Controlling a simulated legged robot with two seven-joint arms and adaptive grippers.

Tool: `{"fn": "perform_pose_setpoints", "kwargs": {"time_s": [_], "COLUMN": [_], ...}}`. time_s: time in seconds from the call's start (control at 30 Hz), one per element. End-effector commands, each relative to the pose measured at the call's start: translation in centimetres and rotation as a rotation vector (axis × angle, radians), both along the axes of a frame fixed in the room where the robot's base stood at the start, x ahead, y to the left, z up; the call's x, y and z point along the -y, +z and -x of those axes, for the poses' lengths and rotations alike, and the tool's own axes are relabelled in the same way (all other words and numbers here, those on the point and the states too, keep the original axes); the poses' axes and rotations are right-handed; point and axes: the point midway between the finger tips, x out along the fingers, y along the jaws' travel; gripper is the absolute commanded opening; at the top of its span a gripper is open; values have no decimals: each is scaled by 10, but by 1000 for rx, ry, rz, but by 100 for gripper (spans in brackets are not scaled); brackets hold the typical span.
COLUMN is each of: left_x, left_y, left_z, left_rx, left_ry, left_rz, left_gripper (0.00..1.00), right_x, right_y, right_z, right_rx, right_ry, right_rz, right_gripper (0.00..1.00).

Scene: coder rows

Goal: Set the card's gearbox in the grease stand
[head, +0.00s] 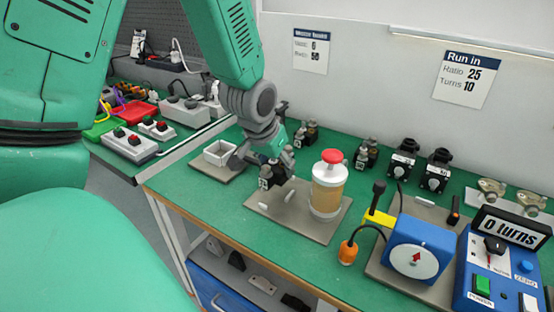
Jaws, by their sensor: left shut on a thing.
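My left gripper (280,162) is shut on a small dark gearbox (266,176) with a pale label too small to read. It holds the gearbox over the left part of a grey-brown plate, the grease stand (310,230). I cannot tell whether the gearbox touches the plate. White pegs stand on the plate near the gearbox. A grease jar (326,188) with a red cap stands on the plate's right side. The run-in card (466,80) on the wall reads Ratio 25, Turns 10. A smaller card (310,50) is partly legible. My right gripper is out of view.
Black labelled gearboxes (403,160) and smaller ones (366,153) stand along the back. A blue dial unit (416,250) and a control box (500,262) reading 0 turns fill the right. A white tray (218,153) sits left. The bench's front edge is close.

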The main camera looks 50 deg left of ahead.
Motion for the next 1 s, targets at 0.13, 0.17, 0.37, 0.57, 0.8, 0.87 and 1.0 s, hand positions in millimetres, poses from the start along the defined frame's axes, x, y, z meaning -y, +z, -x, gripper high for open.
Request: {"fn": "perform_pose_setpoints", "kwargs": {"time_s": [0.13,0.17,0.37,0.57,0.8,0.87,1.0], "left_x": [0,0,0,0,0,0,0], "left_y": [0,0,0,-4,-16,-18,-20], "left_z": [0,0,0,0,-1,0,-1], "left_rx": [2,2,2,2,2,1,2], "left_ry": [0,0,0,0,0,0,0], "left_rz": [0,0,0,0,0,0,0], "left_gripper": [19,19,19,19,19,19,19], "right_x": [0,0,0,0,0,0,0], "right_y": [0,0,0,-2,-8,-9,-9], "right_z": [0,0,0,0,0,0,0], "right_rx": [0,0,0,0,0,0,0], "right_ry": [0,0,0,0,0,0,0], "right_rz": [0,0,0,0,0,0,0], "right_gripper": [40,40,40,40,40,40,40]}}
